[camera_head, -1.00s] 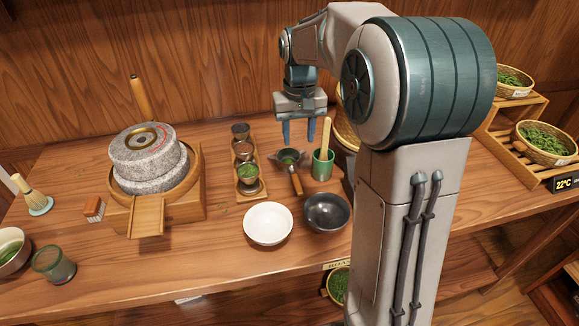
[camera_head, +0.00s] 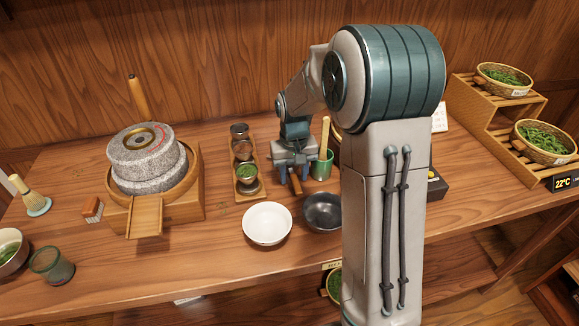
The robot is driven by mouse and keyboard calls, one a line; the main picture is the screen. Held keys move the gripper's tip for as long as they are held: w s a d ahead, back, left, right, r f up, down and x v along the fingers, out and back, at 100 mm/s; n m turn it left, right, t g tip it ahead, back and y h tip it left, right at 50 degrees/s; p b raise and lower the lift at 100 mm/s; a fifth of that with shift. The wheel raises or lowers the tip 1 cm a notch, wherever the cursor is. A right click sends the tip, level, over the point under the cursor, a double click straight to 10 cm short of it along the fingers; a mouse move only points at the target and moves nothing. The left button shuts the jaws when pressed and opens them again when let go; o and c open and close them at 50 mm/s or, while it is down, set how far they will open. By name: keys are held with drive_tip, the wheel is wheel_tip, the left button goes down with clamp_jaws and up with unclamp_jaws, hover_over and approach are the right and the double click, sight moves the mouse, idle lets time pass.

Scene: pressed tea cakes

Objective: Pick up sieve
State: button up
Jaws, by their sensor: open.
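The sieve (camera_head: 296,187) is mostly hidden now; its wooden handle shows below my gripper, pointing toward the front of the table. Its dark bowl with green powder is covered by my gripper. My gripper (camera_head: 293,176) points down with its fingers open, low over the sieve. I cannot tell whether the fingers touch it or stand on both sides of it.
A green cup (camera_head: 322,166) with a wooden tool stands close on the right. A wooden rack (camera_head: 249,193) of small bowls is on the left. A white bowl (camera_head: 267,224) and a black bowl (camera_head: 322,212) sit in front. A stone mill (camera_head: 147,160) stands further left.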

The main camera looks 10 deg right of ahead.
clamp_jaws()
drive_tip(key=shift+r, duration=0.1)
